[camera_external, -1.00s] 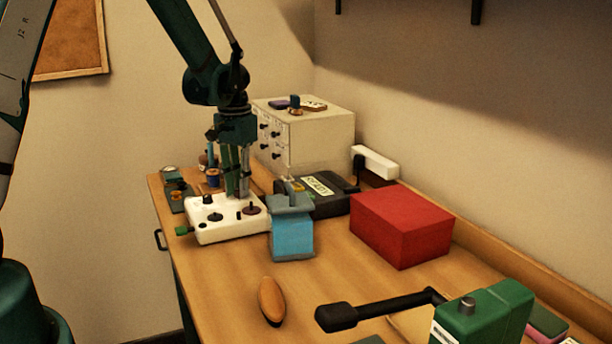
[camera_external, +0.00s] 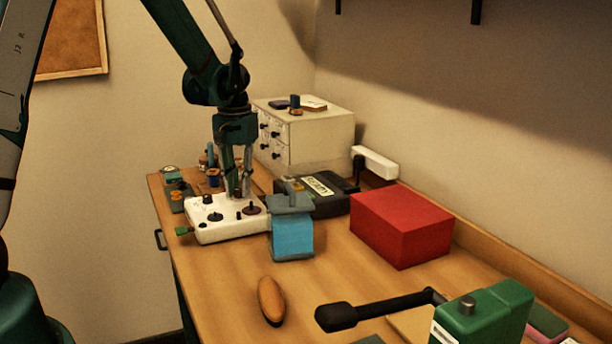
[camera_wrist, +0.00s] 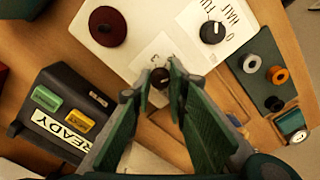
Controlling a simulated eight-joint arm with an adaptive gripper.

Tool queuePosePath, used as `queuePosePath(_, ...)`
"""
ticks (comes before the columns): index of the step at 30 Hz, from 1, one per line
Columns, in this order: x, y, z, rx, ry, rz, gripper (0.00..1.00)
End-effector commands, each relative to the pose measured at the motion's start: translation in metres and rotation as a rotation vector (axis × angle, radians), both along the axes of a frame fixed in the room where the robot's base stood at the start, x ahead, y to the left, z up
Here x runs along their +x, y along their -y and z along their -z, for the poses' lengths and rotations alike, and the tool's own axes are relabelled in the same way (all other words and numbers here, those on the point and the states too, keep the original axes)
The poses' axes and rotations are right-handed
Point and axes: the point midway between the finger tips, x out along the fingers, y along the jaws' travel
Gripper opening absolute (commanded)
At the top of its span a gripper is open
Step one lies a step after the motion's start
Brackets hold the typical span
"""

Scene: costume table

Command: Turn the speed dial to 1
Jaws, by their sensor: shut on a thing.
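A white control box (camera_external: 230,231) with several dark knobs stands at the far left of the table. My gripper (camera_external: 238,192) points down over its back edge. In the wrist view my gripper (camera_wrist: 159,83) has its two green fingers on either side of a small dark knob (camera_wrist: 160,75) with a light pointer mark. The fingertips are shut on this knob. Printed marks near it are partly hidden by the fingers. A black knob (camera_wrist: 213,31) with lettering around it and a dark red disc (camera_wrist: 107,26) sit on the same white panel.
A black box with a READY label (camera_wrist: 60,122) is close to the white box. A blue block-like object (camera_external: 292,238) and a red box (camera_external: 401,226) stand to the right. Thread spools (camera_wrist: 277,74) lie on a dark tray nearby. A drawer cabinet (camera_external: 318,136) stands behind.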

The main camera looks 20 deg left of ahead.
Motion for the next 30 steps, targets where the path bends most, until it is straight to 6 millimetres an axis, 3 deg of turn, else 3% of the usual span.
queuePosePath(5, 0.000, -0.001, 0.000, 0.001, 0.000, 0.000, 0.32)
queuePosePath(20, 0.000, 0.000, -0.006, 0.000, 0.000, 0.001, 0.32)
queuePosePath(30, 0.000, 0.000, -0.040, 0.000, 0.000, 0.000, 0.32)
